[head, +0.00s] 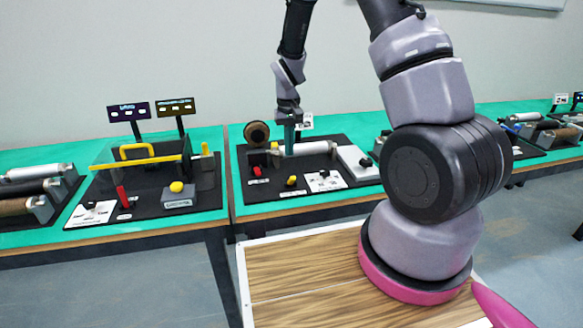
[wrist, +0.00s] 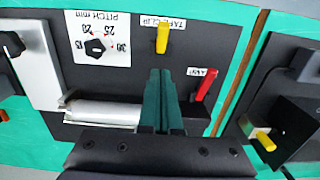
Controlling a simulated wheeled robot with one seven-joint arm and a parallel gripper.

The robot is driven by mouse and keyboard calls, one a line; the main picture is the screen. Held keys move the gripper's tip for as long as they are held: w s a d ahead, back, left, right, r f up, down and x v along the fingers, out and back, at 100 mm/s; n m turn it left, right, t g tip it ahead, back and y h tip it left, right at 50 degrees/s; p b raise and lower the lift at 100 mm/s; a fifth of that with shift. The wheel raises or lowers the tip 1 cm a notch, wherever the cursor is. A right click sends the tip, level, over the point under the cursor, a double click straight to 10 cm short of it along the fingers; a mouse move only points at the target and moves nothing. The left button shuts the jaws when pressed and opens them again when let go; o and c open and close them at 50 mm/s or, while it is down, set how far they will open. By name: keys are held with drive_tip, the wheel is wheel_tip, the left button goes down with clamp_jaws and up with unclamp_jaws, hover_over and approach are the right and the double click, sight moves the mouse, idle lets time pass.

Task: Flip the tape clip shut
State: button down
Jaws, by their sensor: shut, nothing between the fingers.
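The tape clip is a small yellow lever (head: 291,181) on the black panel of the middle station. In the wrist view the yellow lever (wrist: 162,40) stands beside a white label reading "TAPE CLIP". I cannot tell from its tilt whether the clip is open or shut. My gripper (head: 289,153) points down over the back part of the panel, near the roller and behind the lever. In the wrist view its green fingers (wrist: 161,73) are together and empty, with the tips apart from the yellow lever in the picture.
A red lever (wrist: 207,84) with its own label is close to the fingers on the right. A pitch dial (wrist: 96,46) is left of the yellow lever. A pale roller (head: 305,148) and brown disc (head: 257,133) stand at the back. Another station with a yellow handle (head: 150,151) is at left.

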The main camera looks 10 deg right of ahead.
sight(291, 181)
drive_tip(key=f, duration=0.1)
drive_tip(key=s+f, duration=0.1)
drive_tip(key=f, duration=0.1)
drive_tip(key=s+f, duration=0.1)
drive_tip(key=f, duration=0.1)
drive_tip(key=shift+s, duration=0.15)
drive_tip(key=shift+s+f, duration=0.3)
drive_tip(key=shift+s, duration=0.05)
